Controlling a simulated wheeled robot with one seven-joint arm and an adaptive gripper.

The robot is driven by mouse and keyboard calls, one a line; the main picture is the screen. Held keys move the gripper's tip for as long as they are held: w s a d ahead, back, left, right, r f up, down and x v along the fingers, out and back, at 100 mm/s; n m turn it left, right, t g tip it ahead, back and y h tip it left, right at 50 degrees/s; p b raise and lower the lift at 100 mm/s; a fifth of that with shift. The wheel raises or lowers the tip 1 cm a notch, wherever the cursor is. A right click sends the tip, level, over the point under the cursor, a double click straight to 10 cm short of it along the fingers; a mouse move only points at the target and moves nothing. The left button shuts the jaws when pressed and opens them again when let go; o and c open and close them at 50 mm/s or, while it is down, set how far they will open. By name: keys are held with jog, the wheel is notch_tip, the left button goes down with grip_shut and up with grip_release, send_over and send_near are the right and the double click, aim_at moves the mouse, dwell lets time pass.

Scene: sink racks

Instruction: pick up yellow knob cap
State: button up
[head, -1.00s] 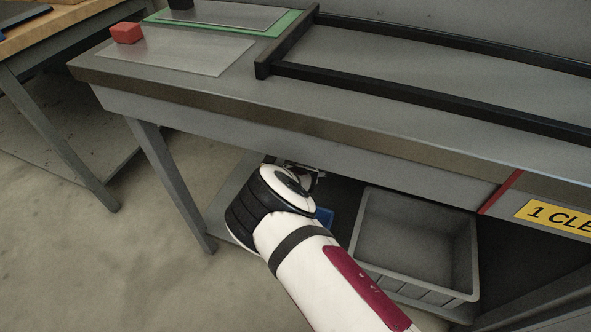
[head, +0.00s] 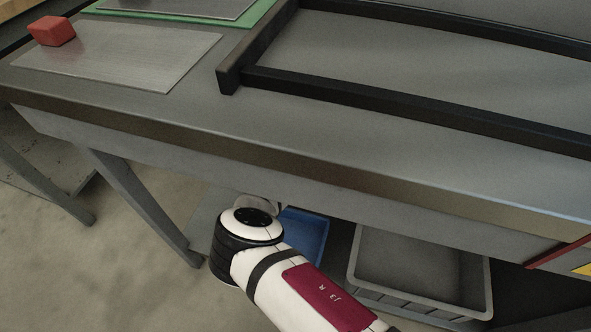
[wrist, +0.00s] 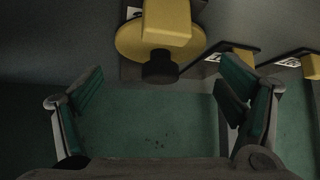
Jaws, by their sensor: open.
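In the wrist view, a yellow round piece with a yellow block on it (wrist: 128,38) is at the top centre, cut off by the top edge. It looks like the yellow knob cap, though I cannot be certain. A short black knob (wrist: 160,68) sticks out of its lower side. My gripper (wrist: 160,92) is open, with one finger on each side of the picture and nothing between them. The yellow piece is beyond the fingertips, roughly centred between them. In the head view, my gripper and the yellow piece are hidden below the bench.
More yellow pieces with labels stand to the right in the wrist view (wrist: 311,66), above a green surface (wrist: 150,130). In the head view, a blue bin (head: 305,235) and a grey bin (head: 420,262) sit under the bench edge (head: 330,190), close to my arm.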

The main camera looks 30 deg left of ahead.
jog(key=shift+w+a+f, duration=0.15)
jog(key=shift+f, duration=0.1)
jog(key=shift+c, duration=0.4)
jog(key=c, duration=1.7)
jog(key=shift+o, duration=0.2)
jog(key=shift+r, duration=0.1)
